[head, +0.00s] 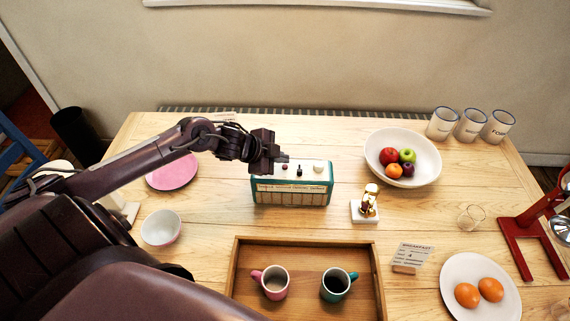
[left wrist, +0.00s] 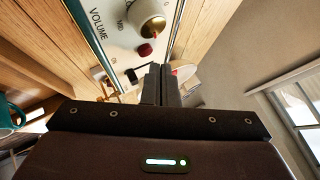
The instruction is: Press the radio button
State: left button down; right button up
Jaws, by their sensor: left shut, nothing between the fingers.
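The radio (head: 290,190) is a teal box with a cream top, standing on the wooden table left of centre. Its top carries a small red button (head: 285,167), a black switch and a cream knob (head: 318,168). In the left wrist view the red button (left wrist: 145,50) lies between the cream knob (left wrist: 147,22) and my fingertips. My left gripper (head: 284,158) is shut and empty, at the radio's back left corner, close to the red button. In the left wrist view the shut fingers (left wrist: 160,84) appear apart from the button; the exact gap is unclear. My right gripper is out of view.
A wooden tray (head: 236,265) with two mugs lies in front of the radio. A pink plate (head: 172,176) and a white bowl (head: 161,228) are to the left.

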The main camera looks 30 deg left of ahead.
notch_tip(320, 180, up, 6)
jog(key=p, duration=0.5)
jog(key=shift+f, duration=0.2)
